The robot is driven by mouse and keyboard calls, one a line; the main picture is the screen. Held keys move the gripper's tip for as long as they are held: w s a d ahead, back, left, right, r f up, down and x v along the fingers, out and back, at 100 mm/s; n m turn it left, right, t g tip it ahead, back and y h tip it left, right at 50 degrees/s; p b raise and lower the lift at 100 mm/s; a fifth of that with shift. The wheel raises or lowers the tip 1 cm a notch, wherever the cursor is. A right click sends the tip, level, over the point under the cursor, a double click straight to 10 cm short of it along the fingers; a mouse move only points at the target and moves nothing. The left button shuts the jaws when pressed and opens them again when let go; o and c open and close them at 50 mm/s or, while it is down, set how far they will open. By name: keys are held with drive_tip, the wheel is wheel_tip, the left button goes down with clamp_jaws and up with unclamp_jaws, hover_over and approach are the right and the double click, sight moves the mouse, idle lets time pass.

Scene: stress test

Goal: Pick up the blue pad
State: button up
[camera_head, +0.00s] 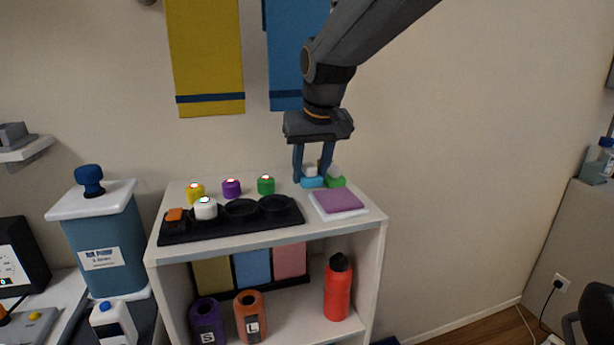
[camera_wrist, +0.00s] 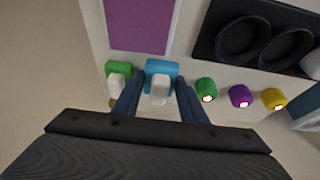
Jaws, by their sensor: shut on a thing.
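My gripper (camera_head: 310,176) points down at the back of the white shelf's top, right of centre. It is shut on a small light blue piece (camera_head: 313,182) with a white block on it. In the wrist view this light blue piece (camera_wrist: 160,67) lies between the fingertips (camera_wrist: 155,88). I cannot tell whether it touches the shelf top. A flat blue pad (camera_head: 252,266) stands in a dark rack on the shelf below, between a yellow pad (camera_head: 212,274) and a pink pad (camera_head: 289,260).
A green piece (camera_head: 336,181) with a white block is close beside my gripper. A purple pad (camera_head: 338,199) lies in front. Yellow (camera_head: 195,191), purple (camera_head: 231,188) and green (camera_head: 266,184) knobs and a black tray (camera_head: 178,238) are left. The wall is close behind.

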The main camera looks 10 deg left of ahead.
drive_tip(key=s+d+r, duration=0.1)
drive_tip(key=s, duration=0.2)
drive_tip(key=s+d+r+b, duration=0.1)
drive_tip(key=s+d+r, duration=0.1)
drive_tip(key=s, duration=0.1)
drive_tip(key=s+d+r+b, duration=0.1)
drive_tip(key=s+d+r, duration=0.1)
drive_tip(key=shift+s+d+r, duration=0.2)
drive_tip(key=shift+s, duration=0.2)
